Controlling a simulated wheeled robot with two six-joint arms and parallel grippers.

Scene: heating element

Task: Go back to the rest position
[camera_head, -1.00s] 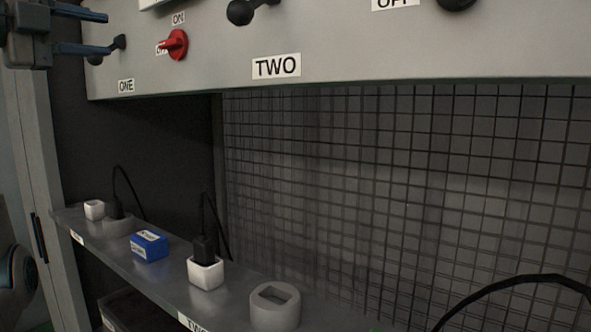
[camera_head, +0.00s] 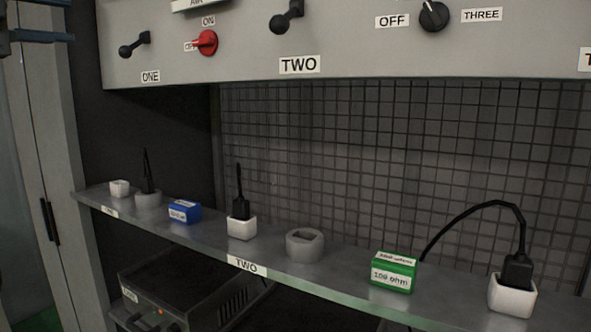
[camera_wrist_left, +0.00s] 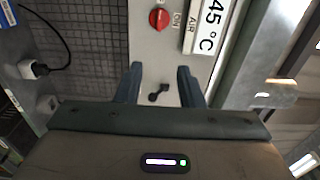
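My left gripper (camera_head: 68,22) is at the top left corner of the head view, partly cut off by the frame. In the left wrist view its fingers (camera_wrist_left: 158,70) are spread apart with nothing held between them. The black lever marked ONE (camera_head: 135,44) is on the grey panel (camera_head: 360,55), to the right of the gripper and apart from it. In the wrist view this lever (camera_wrist_left: 158,94) shows in the gap between the fingers. My right gripper is not in view.
The panel also carries a red knob (camera_head: 207,42), a second lever (camera_head: 287,17) and a black dial (camera_head: 433,16). Below, a shelf (camera_head: 340,280) holds a blue block (camera_head: 184,211), a green block (camera_head: 393,272), a grey round socket (camera_head: 305,245) and white sockets with black plugs.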

